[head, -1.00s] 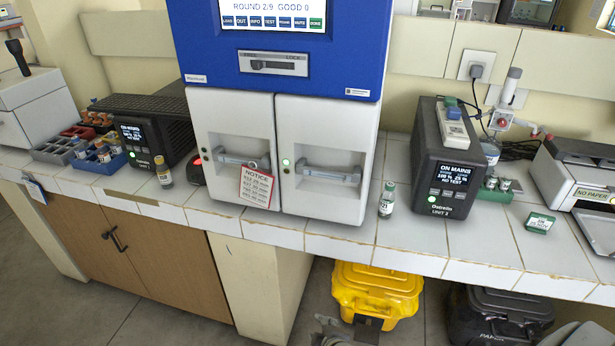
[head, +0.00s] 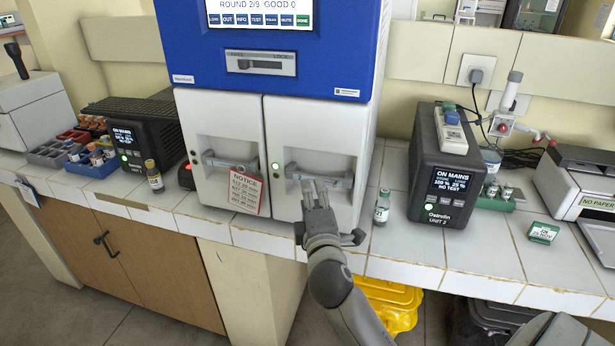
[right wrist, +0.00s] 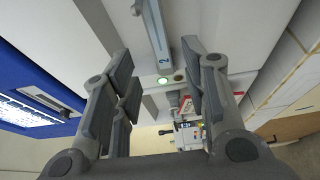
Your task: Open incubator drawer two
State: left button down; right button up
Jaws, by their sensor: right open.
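The incubator's drawer two (head: 340,129) is the right one of two white drawers under the blue housing. It looks closed, and a green lamp is lit at its left side. Contact with the handle cannot be told. My left gripper is not in view.
A notice (head: 246,192) hangs on the left drawer's handle (head: 228,163). A small vial (head: 382,209) stands right of drawer two, before a black unit (head: 446,165). Another vial (head: 154,176) stands further left. A yellow bin (head: 402,305) is under the bench.

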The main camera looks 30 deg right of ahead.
aim_at(309, 177)
jog(key=p+x, duration=0.1)
jog(key=x, duration=0.7)
jog(key=shift+d, duration=0.1)
jog(key=shift+f, duration=0.1)
grip_shut()
